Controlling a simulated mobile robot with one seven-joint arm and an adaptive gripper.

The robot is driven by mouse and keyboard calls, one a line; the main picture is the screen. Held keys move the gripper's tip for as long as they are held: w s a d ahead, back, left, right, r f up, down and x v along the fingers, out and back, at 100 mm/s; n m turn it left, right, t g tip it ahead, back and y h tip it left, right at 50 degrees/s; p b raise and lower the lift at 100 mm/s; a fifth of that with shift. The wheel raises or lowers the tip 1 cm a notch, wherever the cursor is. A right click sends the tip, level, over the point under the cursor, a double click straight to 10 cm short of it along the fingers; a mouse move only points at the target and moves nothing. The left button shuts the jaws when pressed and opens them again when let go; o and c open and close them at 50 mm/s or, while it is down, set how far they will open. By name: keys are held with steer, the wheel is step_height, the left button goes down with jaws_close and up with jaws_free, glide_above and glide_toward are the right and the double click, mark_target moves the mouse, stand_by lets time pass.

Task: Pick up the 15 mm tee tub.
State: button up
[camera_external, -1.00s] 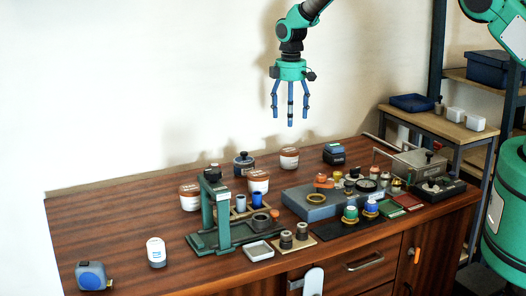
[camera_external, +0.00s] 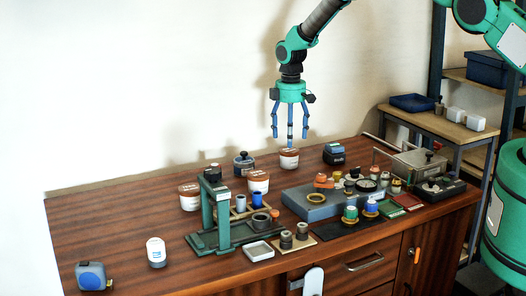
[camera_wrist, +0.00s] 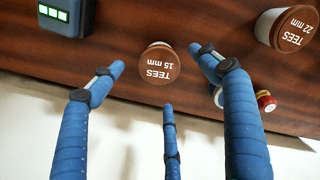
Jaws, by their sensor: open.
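The 15 mm tee tub (camera_wrist: 158,66) is a white tub with a brown lid reading "TEES 15 mm" in the wrist view. In the outside view it is the tub (camera_external: 289,160) at the back of the bench, left of the dark box. My gripper (camera_external: 290,138) points straight down just above it, its three blue fingers spread open and empty. In the wrist view the fingertips (camera_wrist: 157,72) frame the lid.
The 22 mm tee tub (camera_wrist: 288,32) stands to the right in the wrist view. A lidded pot (camera_external: 243,164) and a green press stand (camera_external: 209,215) are further left outside. The bench's left side is mostly clear.

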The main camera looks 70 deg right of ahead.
mark_target(289, 150)
steer(key=shift+f, duration=0.75)
steer(key=shift+d+f+b, duration=0.1)
steer(key=shift+f+b, duration=0.25)
steer(key=shift+f, duration=2.25)
steer(key=shift+w, duration=0.1)
steer(key=c, duration=1.7)
steer(key=shift+r, duration=0.15)
